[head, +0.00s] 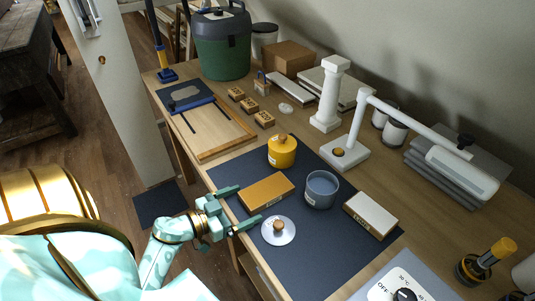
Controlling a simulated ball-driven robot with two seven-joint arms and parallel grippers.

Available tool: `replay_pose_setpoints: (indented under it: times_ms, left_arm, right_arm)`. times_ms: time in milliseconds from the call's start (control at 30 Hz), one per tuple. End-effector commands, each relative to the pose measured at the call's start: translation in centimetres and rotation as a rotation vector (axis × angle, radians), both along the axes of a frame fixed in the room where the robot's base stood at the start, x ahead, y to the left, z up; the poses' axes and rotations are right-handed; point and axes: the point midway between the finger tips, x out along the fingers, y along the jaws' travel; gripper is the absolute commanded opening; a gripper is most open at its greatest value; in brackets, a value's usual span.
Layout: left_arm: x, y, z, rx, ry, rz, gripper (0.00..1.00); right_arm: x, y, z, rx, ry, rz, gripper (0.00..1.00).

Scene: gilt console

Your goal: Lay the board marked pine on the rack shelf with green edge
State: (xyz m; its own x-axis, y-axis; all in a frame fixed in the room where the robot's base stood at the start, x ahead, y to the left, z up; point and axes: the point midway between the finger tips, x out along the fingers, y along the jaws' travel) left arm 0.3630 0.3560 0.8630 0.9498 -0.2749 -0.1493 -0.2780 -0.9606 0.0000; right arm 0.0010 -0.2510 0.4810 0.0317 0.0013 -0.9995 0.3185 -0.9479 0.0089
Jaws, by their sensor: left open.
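No board that I can read as marked pine shows, and no rack shelf with a green edge is in view. A flat orange-yellow block (267,193) with a small label lies on the dark mat (310,258); its label is too small to read. A pale block (371,215) with a dark-lettered label lies at the mat's right side, also unreadable. My left gripper (250,203) is open and empty, its fingers reaching toward the left end of the orange-yellow block. I cannot tell whether they touch it. My right gripper is out of view.
A yellow lidded pot (282,153), a blue-grey cup (321,188) and a silver lid (278,231) crowd the mat. A wooden frame (219,132), white lamp (352,140), grey stack (462,165) and dial panel (392,288) surround it. The mat's front part is clear.

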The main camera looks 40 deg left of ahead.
Motion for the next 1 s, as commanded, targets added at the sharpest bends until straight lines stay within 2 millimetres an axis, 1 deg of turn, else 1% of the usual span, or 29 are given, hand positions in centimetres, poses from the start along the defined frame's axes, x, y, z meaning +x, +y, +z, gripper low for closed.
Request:
replay_pose_setpoints:
  times_ms: [33, 167, 433, 567, 733, 767, 800, 867, 900, 933, 967, 1000]
  left_arm:
    - [0.5, -0.1, -0.2, 0.001, 0.0, 0.0, 0.94]
    - [1.4, -0.3, -0.2, 0.001, 0.0, 0.0, 0.94]
    - [5.5, -0.9, -0.7, -0.001, 0.001, 0.0, 0.94]
    - [6.2, -1.1, -0.6, 0.001, 0.002, 0.001, 0.94]
    - [6.2, -1.1, -0.6, 0.001, 0.002, 0.001, 0.94]
    - [6.2, -1.1, -0.6, 0.001, 0.002, 0.001, 0.88]
    - [6.2, -1.1, -0.6, 0.001, 0.002, 0.001, 0.77]
    - [6.2, -1.1, -0.6, 0.001, 0.002, 0.001, 0.6]
    - [6.2, -1.1, -0.6, 0.001, 0.002, 0.001, 0.49]
    - [6.2, -1.1, -0.6, 0.001, 0.002, 0.001, 0.42]
    - [6.2, -1.1, -0.6, 0.001, 0.002, 0.001, 0.43]
    - [6.2, -1.1, -0.5, 0.001, 0.002, 0.001, 0.39]
  right_arm:
    - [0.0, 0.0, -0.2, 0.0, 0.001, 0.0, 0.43]
    - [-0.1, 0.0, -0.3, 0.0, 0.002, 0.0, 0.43]
    - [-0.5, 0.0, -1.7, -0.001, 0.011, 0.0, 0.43]
    - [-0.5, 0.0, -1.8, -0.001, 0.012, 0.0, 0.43]
    - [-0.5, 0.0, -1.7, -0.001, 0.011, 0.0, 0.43]
    - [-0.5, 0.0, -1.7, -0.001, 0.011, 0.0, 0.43]
    - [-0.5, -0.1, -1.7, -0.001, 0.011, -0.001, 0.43]
    - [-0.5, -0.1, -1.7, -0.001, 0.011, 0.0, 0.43]
    - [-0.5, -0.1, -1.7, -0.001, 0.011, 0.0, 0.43]
    - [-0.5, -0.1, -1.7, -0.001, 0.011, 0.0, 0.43]
    - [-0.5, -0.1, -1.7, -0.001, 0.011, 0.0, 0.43]
    - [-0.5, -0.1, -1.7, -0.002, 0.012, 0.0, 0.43]
